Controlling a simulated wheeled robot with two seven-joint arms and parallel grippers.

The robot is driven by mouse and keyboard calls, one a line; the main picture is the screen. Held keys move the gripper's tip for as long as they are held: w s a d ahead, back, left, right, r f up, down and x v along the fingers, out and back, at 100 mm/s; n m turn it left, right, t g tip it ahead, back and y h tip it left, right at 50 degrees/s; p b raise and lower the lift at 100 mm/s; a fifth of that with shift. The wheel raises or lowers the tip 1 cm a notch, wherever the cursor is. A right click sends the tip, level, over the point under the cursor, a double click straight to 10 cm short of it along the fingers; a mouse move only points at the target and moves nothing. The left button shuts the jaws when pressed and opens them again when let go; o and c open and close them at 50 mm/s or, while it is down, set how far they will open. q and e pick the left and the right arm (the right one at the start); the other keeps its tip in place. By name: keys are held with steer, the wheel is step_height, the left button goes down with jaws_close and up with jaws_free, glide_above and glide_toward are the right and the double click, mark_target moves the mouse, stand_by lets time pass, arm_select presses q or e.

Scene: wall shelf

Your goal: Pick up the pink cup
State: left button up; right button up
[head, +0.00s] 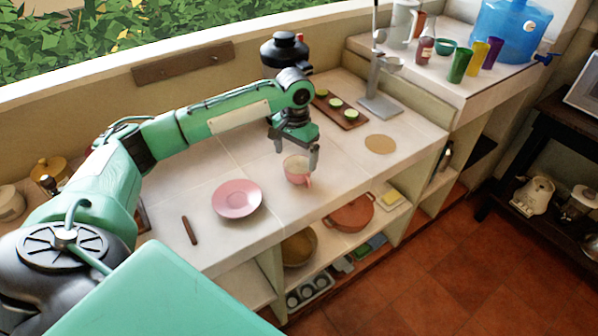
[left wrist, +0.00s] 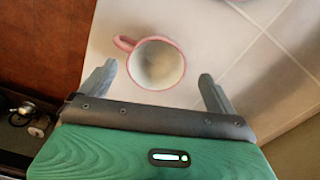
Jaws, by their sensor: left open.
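The pink cup (head: 295,170) stands upright on the white tiled counter near its front edge, partly hidden behind a finger in the head view. In the left wrist view the pink cup (left wrist: 157,64) shows from above, with a pink rim, a pale inside that looks empty, and its handle at the upper left. My left gripper (head: 296,149) points down just above the cup. In the left wrist view the open left gripper (left wrist: 156,92) has one finger on each side, with the cup between and a little beyond the tips, apart from both. My right gripper is not in view.
A pink saucer (head: 237,199) lies left of the cup, with a brown stick (head: 189,230) beyond it. A wooden board (head: 340,109) with green slices, a round coaster (head: 380,144) and a grey metal stand (head: 381,100) are behind and right. Shelves below hold an orange pot (head: 350,214).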

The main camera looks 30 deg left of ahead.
mark_target(297, 170)
arm_select(q)
steer(key=shift+f, duration=0.4)
steer(key=shift+d+f+p, duration=0.2)
steer(key=shift+f+p, duration=0.35)
steer(key=shift+f, duration=0.65)
step_height(297, 170, down, 2)
steer(key=shift+w+f, duration=0.1)
steer(key=shift+f, duration=0.45)
steer(key=shift+c, duration=0.3)
steer(key=c, duration=1)
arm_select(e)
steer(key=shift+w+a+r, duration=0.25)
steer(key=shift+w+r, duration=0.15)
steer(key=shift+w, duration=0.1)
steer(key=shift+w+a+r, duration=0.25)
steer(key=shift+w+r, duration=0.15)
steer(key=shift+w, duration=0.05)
